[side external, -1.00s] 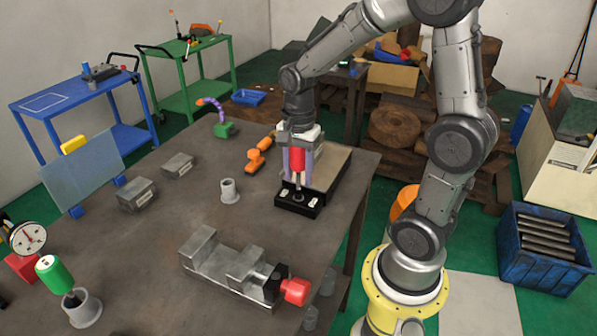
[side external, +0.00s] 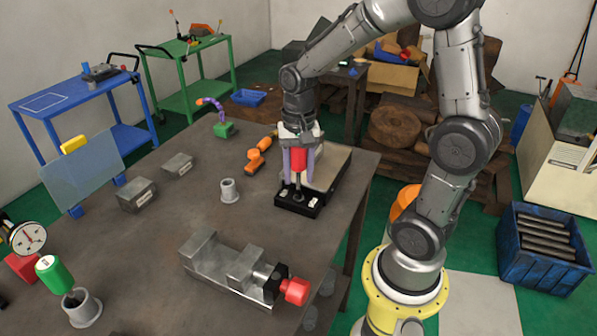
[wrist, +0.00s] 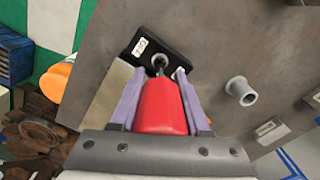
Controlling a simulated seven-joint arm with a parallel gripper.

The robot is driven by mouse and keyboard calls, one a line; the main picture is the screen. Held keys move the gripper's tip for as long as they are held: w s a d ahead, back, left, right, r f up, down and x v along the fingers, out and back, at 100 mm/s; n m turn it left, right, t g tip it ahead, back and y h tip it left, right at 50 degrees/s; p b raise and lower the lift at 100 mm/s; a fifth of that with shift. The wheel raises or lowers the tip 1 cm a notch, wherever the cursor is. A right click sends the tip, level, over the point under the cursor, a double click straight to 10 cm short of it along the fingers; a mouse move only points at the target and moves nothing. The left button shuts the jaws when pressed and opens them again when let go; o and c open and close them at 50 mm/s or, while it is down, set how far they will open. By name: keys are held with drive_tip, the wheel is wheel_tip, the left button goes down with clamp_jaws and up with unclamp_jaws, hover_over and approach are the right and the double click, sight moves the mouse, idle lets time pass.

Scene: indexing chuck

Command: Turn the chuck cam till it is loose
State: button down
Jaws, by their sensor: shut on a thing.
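My gripper (side external: 298,177) points straight down near the right part of the table. Its purple fingers are shut on the red handle (side external: 299,160) of a tool, which also fills the middle of the wrist view (wrist: 160,105). The tool stands upright, and its thin metal shaft reaches down to a black block (side external: 300,209) with white labels. In the wrist view the shaft tip meets the middle of this block (wrist: 165,43). The cam under the tip is too small and too covered to make out.
A grey vise (side external: 215,262) with a red knob (side external: 295,290) lies at the front. The table's right edge is close.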

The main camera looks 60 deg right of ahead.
drive_tip(key=shift+n, duration=1.7)
drive_tip(key=n, duration=0.2)
drive_tip(key=shift+n, duration=0.7)
drive_tip(key=shift+n, duration=1.7)
